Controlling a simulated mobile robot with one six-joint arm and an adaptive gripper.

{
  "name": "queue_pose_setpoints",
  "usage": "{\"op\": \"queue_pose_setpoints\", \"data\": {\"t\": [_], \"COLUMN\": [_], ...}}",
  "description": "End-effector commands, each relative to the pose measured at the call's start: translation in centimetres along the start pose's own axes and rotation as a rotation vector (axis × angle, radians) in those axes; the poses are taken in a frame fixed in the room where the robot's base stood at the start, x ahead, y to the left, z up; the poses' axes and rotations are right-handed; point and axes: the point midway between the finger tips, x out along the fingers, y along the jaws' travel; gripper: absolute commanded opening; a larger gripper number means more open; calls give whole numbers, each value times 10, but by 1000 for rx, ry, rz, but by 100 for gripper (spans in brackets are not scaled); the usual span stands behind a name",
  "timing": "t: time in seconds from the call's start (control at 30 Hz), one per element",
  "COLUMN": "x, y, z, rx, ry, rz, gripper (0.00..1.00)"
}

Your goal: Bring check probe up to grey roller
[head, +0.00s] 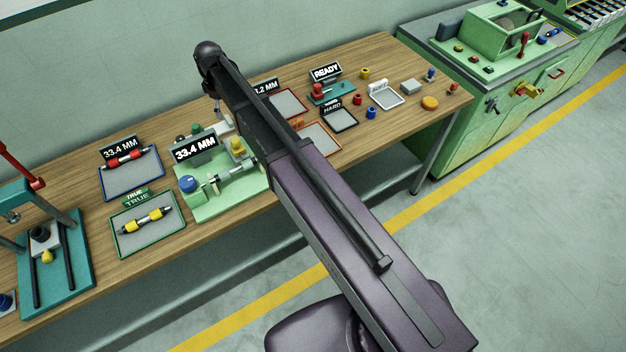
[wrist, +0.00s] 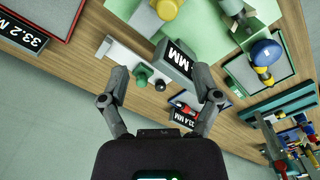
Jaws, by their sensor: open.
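The green gauge fixture (head: 200,209) stands on the bench, with a blue knob (head: 187,184), a yellow knob (head: 237,145) and a 33.4 MM display (head: 195,148). A grey roller (head: 240,172) appears to lie across it. I cannot tell for sure which part is the check probe. Behind the display, a green knob (wrist: 140,76) and a black knob (wrist: 160,85) show near a pale bar (wrist: 118,54). My gripper (wrist: 162,72) is open and empty, above these knobs and the display's back area. In the head view my arm hides part of the fixture's right side.
A red roller (head: 125,160) lies on a blue-edged tray at left, a yellow one (head: 146,220) on the TRUE tray. A teal press (head: 75,262) stands far left. Trays, a READY sign (head: 325,72) and small coloured parts fill the right. A green machine (head: 478,70) stands beyond.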

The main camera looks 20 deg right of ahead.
Motion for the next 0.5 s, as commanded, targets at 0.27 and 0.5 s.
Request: {"op": "queue_pose_setpoints", "data": {"t": [0.27, 0.5], "x": [9, 24], "y": [-3, -6], "z": [20, 46], "rx": [54, 133], "ry": [0, 0], "rz": [0, 0], "gripper": [81, 81]}}
